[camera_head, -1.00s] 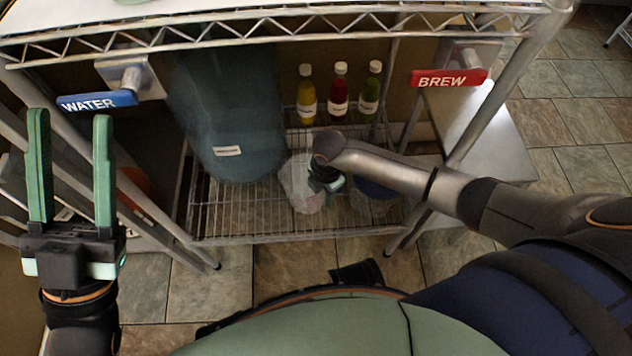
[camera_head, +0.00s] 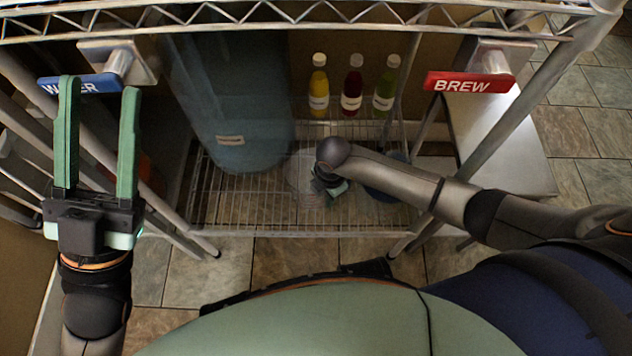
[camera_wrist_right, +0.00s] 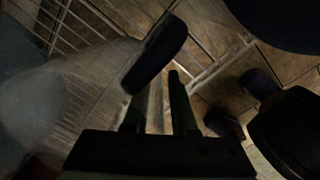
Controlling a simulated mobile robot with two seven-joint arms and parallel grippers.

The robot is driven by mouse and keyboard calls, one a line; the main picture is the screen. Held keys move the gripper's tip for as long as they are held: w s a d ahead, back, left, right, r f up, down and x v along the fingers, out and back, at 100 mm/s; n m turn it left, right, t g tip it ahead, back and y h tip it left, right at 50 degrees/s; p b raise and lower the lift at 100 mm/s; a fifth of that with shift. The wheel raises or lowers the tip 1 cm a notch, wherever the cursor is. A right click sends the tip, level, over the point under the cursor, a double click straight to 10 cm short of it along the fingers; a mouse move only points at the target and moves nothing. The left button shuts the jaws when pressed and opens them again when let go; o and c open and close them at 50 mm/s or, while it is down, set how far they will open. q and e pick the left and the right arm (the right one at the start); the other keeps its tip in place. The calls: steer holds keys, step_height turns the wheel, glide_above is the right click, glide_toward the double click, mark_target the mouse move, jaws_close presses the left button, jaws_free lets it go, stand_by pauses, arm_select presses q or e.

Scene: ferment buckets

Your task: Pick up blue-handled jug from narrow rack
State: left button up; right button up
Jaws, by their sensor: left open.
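The translucent jug (camera_head: 301,172) stands on the low wire rack (camera_head: 240,218), partly hidden behind my right gripper (camera_head: 328,187) in the head view. In the right wrist view the pale jug body (camera_wrist_right: 75,95) is at the left, and its dark blue handle (camera_wrist_right: 157,52) points down towards my fingers. My right gripper (camera_wrist_right: 155,100) has its fingers apart, with the handle's lower end just beyond the left finger. I cannot tell whether they touch. My left gripper (camera_head: 98,130) is open and empty, upright in front of the blue WATER lever (camera_head: 95,84).
A large blue-grey container (camera_head: 235,110) stands on the rack left of the jug. A dark blue round vessel (camera_head: 384,190) is to its right. Yellow, red and green bottles (camera_head: 352,92) stand behind. A red BREW lever (camera_head: 468,84) and rack posts flank the opening.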

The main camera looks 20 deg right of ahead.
jaws_close()
stand_by(1.1)
